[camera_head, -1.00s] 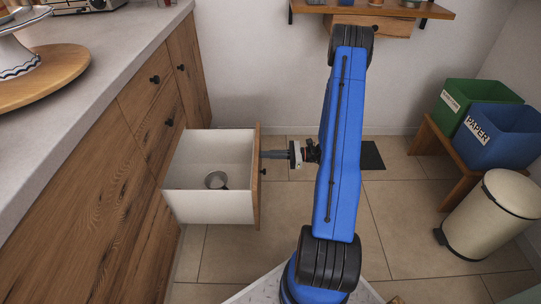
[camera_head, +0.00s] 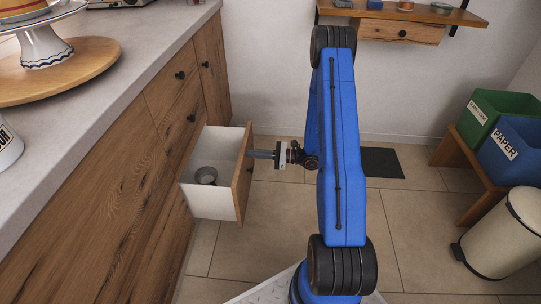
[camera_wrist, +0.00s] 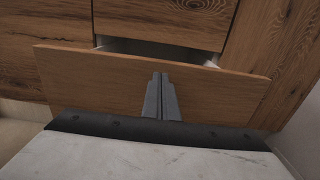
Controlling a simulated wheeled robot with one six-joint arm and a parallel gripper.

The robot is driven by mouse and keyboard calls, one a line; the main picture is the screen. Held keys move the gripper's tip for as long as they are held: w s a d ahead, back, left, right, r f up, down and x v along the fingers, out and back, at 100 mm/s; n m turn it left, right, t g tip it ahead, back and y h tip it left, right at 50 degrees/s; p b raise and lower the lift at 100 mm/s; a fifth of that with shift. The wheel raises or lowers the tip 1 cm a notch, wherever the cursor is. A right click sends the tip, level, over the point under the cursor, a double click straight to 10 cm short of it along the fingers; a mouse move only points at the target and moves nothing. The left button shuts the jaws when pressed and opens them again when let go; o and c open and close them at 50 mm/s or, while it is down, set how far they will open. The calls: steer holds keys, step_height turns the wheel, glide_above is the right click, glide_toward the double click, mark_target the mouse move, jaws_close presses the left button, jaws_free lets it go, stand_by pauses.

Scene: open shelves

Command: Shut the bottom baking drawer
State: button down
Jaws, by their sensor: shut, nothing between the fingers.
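The bottom drawer (camera_head: 242,172) stands partly pulled out of the wooden cabinet, with white inner walls and a wooden front. A small round metal tin (camera_head: 205,175) lies inside it. My gripper (camera_head: 251,154) is shut and empty, its fingertips at the outer face of the drawer front, near its upper part. In the wrist view the shut fingers (camera_wrist: 161,92) lie against or just before the wooden drawer front (camera_wrist: 90,85); exact contact is hard to tell. A dark gap shows behind the front's top edge.
Closed drawers with dark knobs (camera_head: 191,118) sit above in the cabinet (camera_head: 120,150). A worktop (camera_head: 120,60) runs over it. Green (camera_head: 490,112) and blue (camera_head: 512,150) bins and a cream pedal bin (camera_head: 500,235) stand at the right. The tiled floor (camera_head: 240,245) before the drawer is clear.

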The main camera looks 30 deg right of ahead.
steer(key=x, duration=2.2)
steer(key=shift+w, duration=0.2)
steer(key=shift+a+r, duration=0.1)
steer(key=shift+a, duration=0.05)
